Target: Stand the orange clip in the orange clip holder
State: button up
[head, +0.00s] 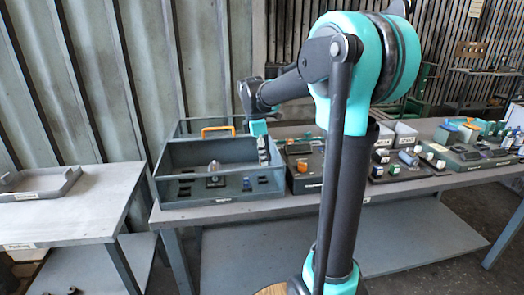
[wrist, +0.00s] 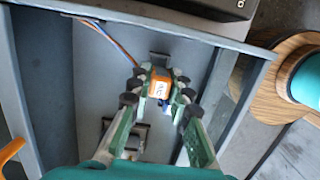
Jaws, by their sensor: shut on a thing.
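The orange clip (wrist: 160,84), a small orange block with a white label and a blue part at its near end, is between my fingertips in the wrist view. My gripper (wrist: 161,82) is shut on it, with a finger on either side. In the head view my gripper (head: 263,150) points down inside the right part of the grey box (head: 225,196); the clip cannot be made out there. A grey square fitting (wrist: 140,132) and a small dark bracket (wrist: 159,56) show on the box floor. I cannot tell which fitting is the orange clip holder.
The box has raised walls and an orange handle (head: 217,130) at the back. Orange and blue wires (wrist: 120,42) run near the clip. Dark trays with parts (head: 305,180) stand right of the box. A side table (head: 85,215) at left holds a shallow tray (head: 38,184).

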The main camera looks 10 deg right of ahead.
jog(key=shift+f, duration=2.45)
jog(key=shift+f, duration=0.8)
jog(key=o, duration=1)
jog(key=shift+c, duration=0.2)
notch_tip(320, 180, up, 12)
jog(key=a, duration=0.1)
jog(key=shift+a, duration=0.4)
